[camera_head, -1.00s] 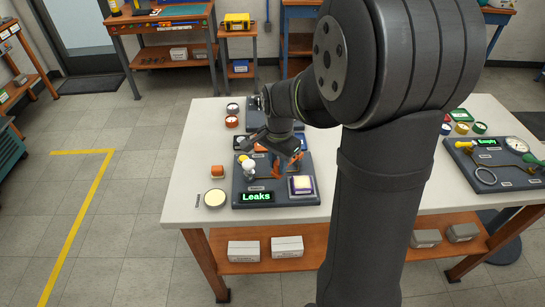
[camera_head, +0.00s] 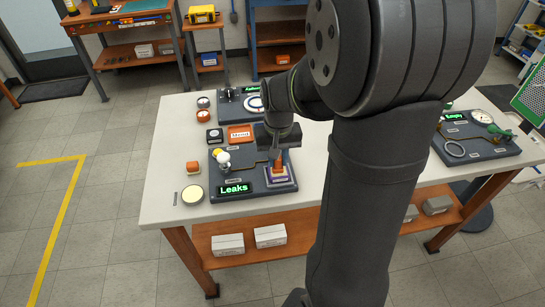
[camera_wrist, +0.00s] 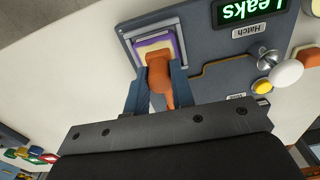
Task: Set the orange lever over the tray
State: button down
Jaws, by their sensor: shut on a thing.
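The orange lever (camera_wrist: 158,72) is between the two blue fingers of my gripper (camera_wrist: 160,80) in the wrist view, and the fingers are shut on it. In the head view the lever (camera_head: 278,165) shows below my gripper (camera_head: 279,152). Its far end overlaps a purple-framed square with a pale yellow middle (camera_wrist: 152,45), also in the head view (camera_head: 266,180). I cannot tell whether it touches the square.
The dark board (camera_head: 215,165) carries a green "Leaks" screen (camera_head: 238,187) and a white-knobbed lever (camera_head: 223,160). A round cream pad (camera_head: 192,194) and a small orange block (camera_head: 193,168) lie left of it. Another dark board (camera_head: 480,150) stands at right.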

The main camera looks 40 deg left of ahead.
jog(key=shift+w+d+n, duration=0.15)
jog(key=shift+w+n, duration=0.05)
jog(key=shift+n, duration=0.1)
jog(key=c, duration=1.2)
grip_release()
jog(key=shift+c, duration=0.2)
notch_tip(320, 180, up, 18)
jog(key=shift+f, duration=0.25)
jog(key=shift+f, duration=0.1)
notch_tip(320, 180, down, 17)
jog(key=shift+f, duration=0.15)
